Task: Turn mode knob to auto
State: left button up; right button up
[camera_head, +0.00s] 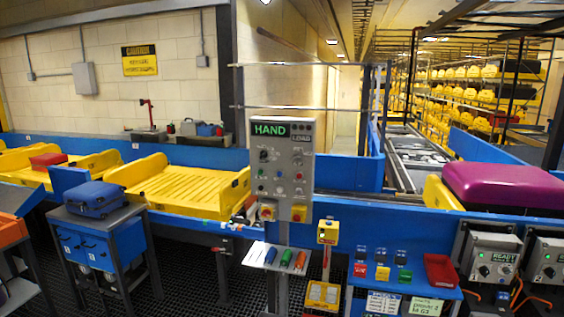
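A grey control panel (281,180) stands upright on a post at the middle of the view. Its display (270,129) reads HAND in green letters, with a smaller LOAD label beside it. A black knob (264,155) sits below the display at the panel's left. Another dark control (298,158) sits to its right. Lettering around the knobs is too small to read, so I cannot tell which way the pointers face. Coloured buttons and lamps fill the lower panel. Neither of my grippers is visible.
A shelf with coloured cylinders (286,258) juts out below the panel. A yellow pedestal box (327,232) stands right of it. A yellow tray (180,186) lies on the conveyor, left. A blue case (95,198) rests on a cart. A purple suitcase (505,188) lies right.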

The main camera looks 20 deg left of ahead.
aim_at(298, 157)
jog(key=i+j+z, duration=0.1)
jog(key=i, duration=0.35)
jog(key=i+j+z, duration=0.1)
jog(key=i, duration=0.35)
jog(key=i+j, duration=0.2)
jog(key=i, duration=0.25)
jog(key=l+z, duration=0.05)
